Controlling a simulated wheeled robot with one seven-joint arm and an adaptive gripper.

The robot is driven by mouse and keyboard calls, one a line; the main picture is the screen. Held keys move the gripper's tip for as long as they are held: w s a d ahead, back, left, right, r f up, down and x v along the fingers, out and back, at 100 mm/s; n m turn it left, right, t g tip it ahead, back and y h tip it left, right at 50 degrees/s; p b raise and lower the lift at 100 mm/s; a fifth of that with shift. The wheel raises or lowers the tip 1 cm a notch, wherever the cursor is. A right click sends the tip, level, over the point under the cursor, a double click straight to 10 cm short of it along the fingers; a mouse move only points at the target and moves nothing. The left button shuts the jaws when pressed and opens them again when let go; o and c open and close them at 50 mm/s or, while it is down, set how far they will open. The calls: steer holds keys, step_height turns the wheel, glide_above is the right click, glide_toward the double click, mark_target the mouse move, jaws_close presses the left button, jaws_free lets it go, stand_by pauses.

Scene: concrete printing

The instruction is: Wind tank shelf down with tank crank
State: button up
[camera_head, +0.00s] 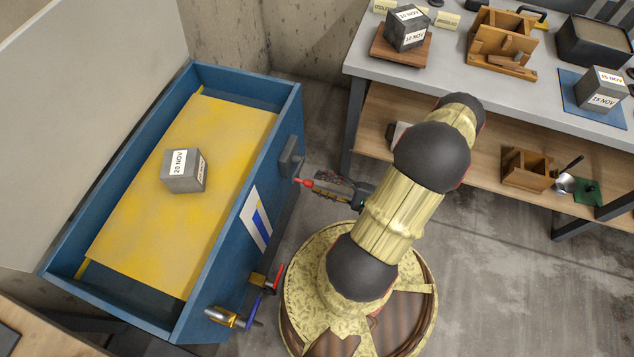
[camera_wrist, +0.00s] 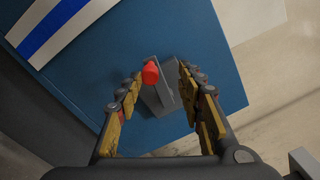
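The blue tank (camera_head: 190,328) stands at left with a yellow shelf (camera_head: 135,235) inside it. A grey cube labelled 20 NOV (camera_head: 184,172) rests on the shelf. The tank crank (camera_head: 291,158) is a grey piece on the tank's right-hand wall with a red knob (camera_head: 303,182). In the wrist view the crank (camera_wrist: 160,98) and its red knob (camera_wrist: 150,73) show between my fingers. My gripper (camera_head: 318,184) is open at the knob, with its fingertips (camera_wrist: 160,72) on either side. Gaps show beside the knob; contact is not visible.
Valves with red and blue handles (camera_head: 262,285) stick out from the tank's lower right wall. A grey workbench (camera_head: 465,85) at upper right holds cubes, wooden moulds and a black tray. A wooden lower shelf (camera_head: 470,160) is under it. Concrete floor (camera_head: 520,270) is clear at lower right.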

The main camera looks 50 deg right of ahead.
mark_target(308, 181)
steer(key=shift+v, duration=1.8)
